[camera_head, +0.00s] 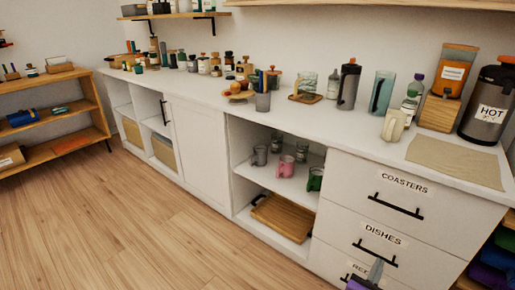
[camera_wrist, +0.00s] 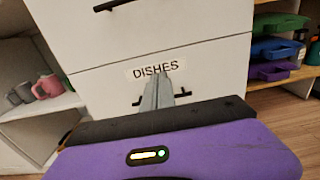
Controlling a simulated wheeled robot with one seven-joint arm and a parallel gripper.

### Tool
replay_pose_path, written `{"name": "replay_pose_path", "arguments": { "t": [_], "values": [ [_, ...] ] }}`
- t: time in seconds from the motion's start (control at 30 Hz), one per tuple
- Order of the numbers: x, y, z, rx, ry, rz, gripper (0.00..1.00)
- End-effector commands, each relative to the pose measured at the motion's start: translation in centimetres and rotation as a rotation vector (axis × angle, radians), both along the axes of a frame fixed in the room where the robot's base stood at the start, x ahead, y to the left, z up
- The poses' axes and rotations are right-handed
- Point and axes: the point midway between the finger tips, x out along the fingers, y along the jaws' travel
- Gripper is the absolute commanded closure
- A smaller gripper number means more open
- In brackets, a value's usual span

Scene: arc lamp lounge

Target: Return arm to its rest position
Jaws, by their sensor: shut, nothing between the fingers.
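My gripper (camera_head: 374,272) shows at the bottom edge of the head view, in front of the lower drawers. In the wrist view my gripper (camera_wrist: 158,84) is shut and empty, its grey fingers pointing at the drawer labelled DISHES (camera_wrist: 140,55). The fingertips overlap the dark handle of that drawer in the picture; I cannot tell whether they touch it. The DISHES drawer (camera_head: 345,233) looks closed in the head view. The rest of my arm is mostly out of view.
The COASTERS drawer (camera_head: 370,180) above is closed. Left of the drawers, an open shelf holds mugs (camera_head: 286,166) and a wooden board (camera_head: 283,217). The white counter (camera_head: 330,120) carries several bottles, jars and a flask labelled HOT (camera_head: 488,108). The wooden floor (camera_head: 150,230) at left is clear.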

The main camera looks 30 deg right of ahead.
Motion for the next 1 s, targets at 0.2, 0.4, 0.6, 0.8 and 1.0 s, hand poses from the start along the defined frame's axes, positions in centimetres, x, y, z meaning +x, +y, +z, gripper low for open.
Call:
{"name": "replay_pose_path", "arguments": {
  "t": [0.2, 0.4, 0.6, 0.8, 1.0],
  "values": [
    [1.0, 0.3, -0.8, 0.104, -0.136, 0.036, 1.0],
    [2.5, 3.6, -1.4, 0.521, -0.611, 0.113, 1.0],
    [1.4, 13.3, -1.6, 1.049, -1.07, 0.177, 1.0],
    [-2.6, 23.1, 2.2, 1.578, -1.452, 0.166, 1.0],
    [-8.2, 29.5, 8.0, 2.015, -1.709, 0.07, 1.0]
  ]
}}
